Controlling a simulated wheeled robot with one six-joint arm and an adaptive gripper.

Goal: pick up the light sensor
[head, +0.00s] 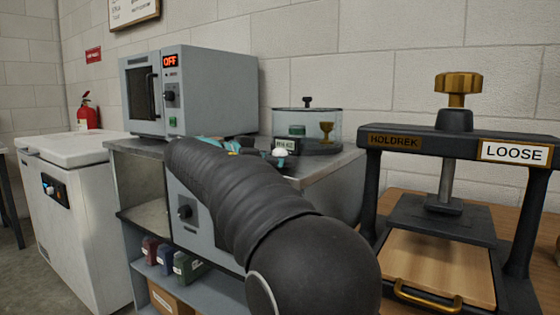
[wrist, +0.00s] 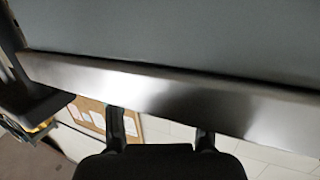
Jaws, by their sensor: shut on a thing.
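A small thing with a pale rounded top, which looks to be the light sensor (head: 281,152), shows over the grey worktop in the head view, at the far end of my arm. My gripper (wrist: 161,124) shows in the wrist view as two dark fingers set apart. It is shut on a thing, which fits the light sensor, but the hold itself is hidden. A steel edge and a large grey surface fill the wrist view beyond the fingertips. In the head view my arm hides most of the gripper.
A grey oven (head: 220,92) reading OFF stands on the worktop's left. A clear case (head: 335,133) with a gold cup stands behind the pale thing. A black press (head: 452,120) labelled LOOSE stands on the right. A white chest (head: 75,210) stands at far left.

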